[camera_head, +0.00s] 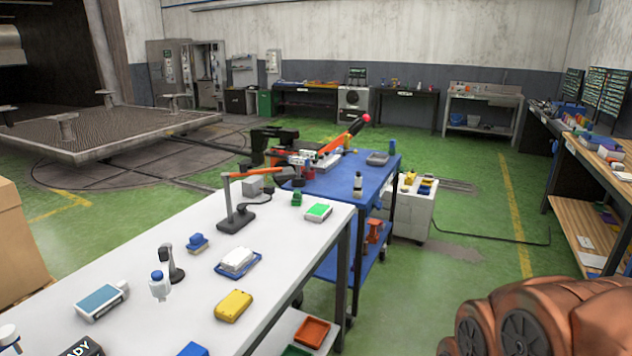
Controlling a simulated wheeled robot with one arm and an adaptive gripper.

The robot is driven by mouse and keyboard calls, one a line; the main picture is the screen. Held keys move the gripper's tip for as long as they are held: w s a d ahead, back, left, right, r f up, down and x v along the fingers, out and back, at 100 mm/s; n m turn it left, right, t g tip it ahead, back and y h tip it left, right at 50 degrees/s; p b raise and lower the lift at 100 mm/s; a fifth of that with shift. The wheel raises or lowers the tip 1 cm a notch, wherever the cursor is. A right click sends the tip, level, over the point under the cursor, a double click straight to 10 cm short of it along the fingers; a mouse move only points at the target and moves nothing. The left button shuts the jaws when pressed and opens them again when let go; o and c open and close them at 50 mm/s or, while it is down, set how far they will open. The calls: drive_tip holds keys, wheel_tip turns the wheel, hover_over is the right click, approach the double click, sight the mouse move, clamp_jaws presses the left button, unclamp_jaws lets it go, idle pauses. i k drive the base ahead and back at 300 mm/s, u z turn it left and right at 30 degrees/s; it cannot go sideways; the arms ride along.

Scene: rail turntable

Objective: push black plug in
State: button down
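I cannot make out a black plug for certain. A black upright device (172,264) stands nearer on the same table. My gripper is not in view.
The white table holds a yellow case (233,306), a blue tray with a white item (238,262) and a blue-topped bottle (159,285). A blue cart (345,182) adjoins it. Copper rounded shapes, possibly mine, fill the bottom right.

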sight(270, 190)
drive_tip(key=i, duration=1.05)
drive_tip(key=u, duration=0.55)
